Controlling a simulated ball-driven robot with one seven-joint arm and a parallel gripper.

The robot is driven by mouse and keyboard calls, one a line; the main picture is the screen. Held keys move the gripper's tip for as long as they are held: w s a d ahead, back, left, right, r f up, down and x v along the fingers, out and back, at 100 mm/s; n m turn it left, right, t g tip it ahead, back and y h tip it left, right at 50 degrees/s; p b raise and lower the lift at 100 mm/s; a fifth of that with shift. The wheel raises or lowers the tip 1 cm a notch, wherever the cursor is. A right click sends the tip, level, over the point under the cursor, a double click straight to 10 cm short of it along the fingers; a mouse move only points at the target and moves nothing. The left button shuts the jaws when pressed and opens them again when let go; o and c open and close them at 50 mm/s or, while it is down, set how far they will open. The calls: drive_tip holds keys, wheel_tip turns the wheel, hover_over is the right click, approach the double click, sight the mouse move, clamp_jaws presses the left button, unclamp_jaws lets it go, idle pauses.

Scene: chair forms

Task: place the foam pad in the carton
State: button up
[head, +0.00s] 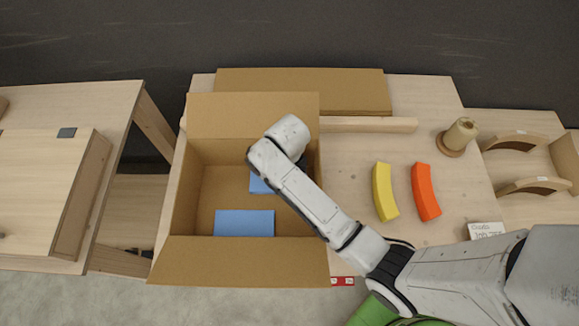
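The open cardboard carton (183,200) stands on the table left of centre, its near and far flaps folded outward. One blue foam pad (245,223) lies in it near the front wall. A second blue piece (259,184) shows farther back inside the carton outline, mostly hidden by my arm. I cannot tell if this piece rests on the floor or is held. My arm reaches over the carton's right side. My gripper is hidden beneath my wrist, so its fingers and anything in them do not show.
A yellow curved block (385,191) and an orange one (425,191) lie right of the carton. A wooden spool (458,137) stands farther right, near curved wooden chair parts (534,186). Flat cardboard (304,91) and a wooden bar (367,124) lie behind. A white card (486,230) is at the right.

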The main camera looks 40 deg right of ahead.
drive_tip(key=shift+a+f, duration=0.1)
drive_tip(key=shift+f, duration=0.2)
drive_tip(key=shift+s+a, duration=0.1)
drive_tip(key=shift+f, duration=0.1)
drive_tip(key=o, duration=0.7)
drive_tip(key=shift+o, duration=0.2)
